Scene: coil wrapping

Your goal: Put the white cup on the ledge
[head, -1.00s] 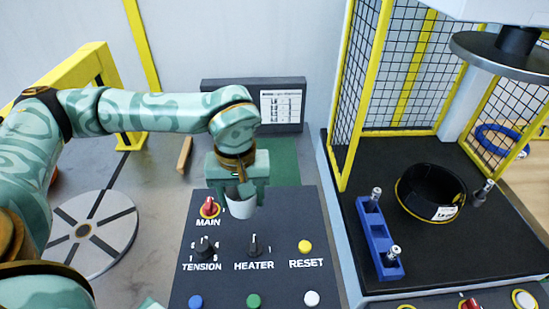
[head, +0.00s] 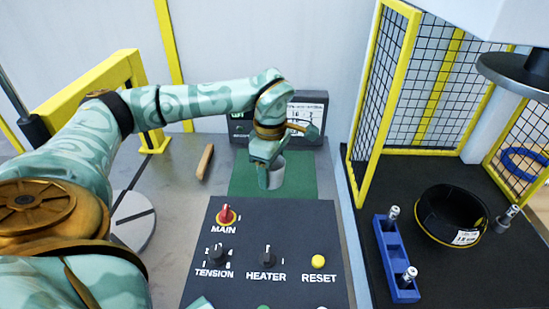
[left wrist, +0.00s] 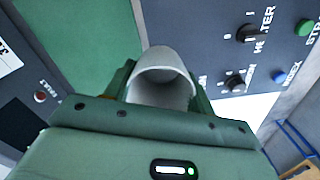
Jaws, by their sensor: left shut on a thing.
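My left gripper (head: 268,168) is shut on the white cup (head: 277,178), which shows at its lower right side in the head view. The cup is above the green mat (head: 305,180), just behind the sloped control panel; I cannot tell how far above. In the left wrist view, the cup (left wrist: 163,85) sits between the green fingers, with its open rim towards the camera. No part is clearly labelled as the ledge. My right gripper is not in view.
The dark control panel (head: 240,235) has a red MAIN switch, knobs and a yellow RESET button. A dark display unit (head: 313,110) stands behind the mat. A yellow mesh guard (head: 372,110) is to the right, with a black coil (head: 436,225) and blue holder (head: 392,265) inside.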

